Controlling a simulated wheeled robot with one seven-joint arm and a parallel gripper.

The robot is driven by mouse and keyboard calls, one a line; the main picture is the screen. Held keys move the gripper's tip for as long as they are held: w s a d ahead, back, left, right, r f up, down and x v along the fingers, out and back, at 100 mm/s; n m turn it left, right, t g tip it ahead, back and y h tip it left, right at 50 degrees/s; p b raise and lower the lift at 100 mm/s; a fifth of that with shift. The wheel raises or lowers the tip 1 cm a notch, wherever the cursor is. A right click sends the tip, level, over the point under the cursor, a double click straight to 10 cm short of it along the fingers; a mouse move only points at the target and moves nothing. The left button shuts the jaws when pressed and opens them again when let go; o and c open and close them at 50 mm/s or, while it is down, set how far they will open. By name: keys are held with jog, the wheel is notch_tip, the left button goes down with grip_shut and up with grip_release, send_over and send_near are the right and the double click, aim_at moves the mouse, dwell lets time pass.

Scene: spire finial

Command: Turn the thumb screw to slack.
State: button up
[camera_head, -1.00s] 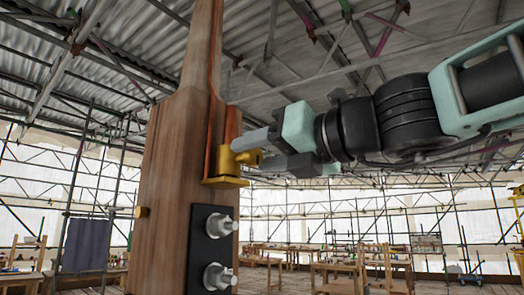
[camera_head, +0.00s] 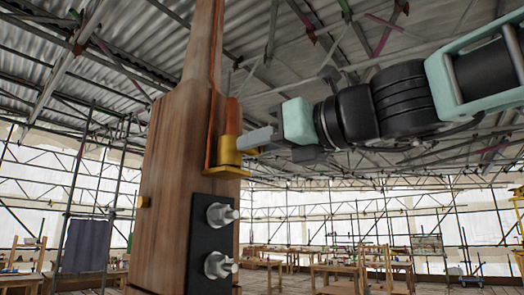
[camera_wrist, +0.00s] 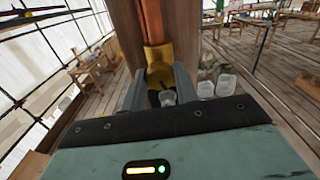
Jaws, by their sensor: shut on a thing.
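A brass bracket (camera_head: 226,150) holds the lower end of a copper rod (camera_head: 233,116) against the wooden post. The thumb screw sticks out of this bracket towards my gripper and is mostly hidden behind the fingers. My gripper (camera_head: 244,141) reaches in from the right, its fingers at the bracket and shut on the thumb screw. In the wrist view, the two fingers (camera_wrist: 163,88) stand either side of the screw, against the brass fitting (camera_wrist: 159,62).
The tall wooden post (camera_head: 170,190) stands behind the bracket. A black plate (camera_head: 207,243) with two silver bolts sits on the post just below my gripper. Scaffolding and work tables (camera_head: 335,268) are farther off. Open air surrounds my arm on the right.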

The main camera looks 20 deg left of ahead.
jog(key=shift+f+n+b, duration=0.15)
jog(key=shift+n+b, duration=3.35)
jog(key=shift+n, duration=4.55)
jog(key=shift+f+n+b, duration=0.1)
jog(key=shift+n+b, duration=3.35)
jog(key=shift+n, duration=4.6)
jog(key=o, duration=1)
jog(key=shift+r, duration=0.1)
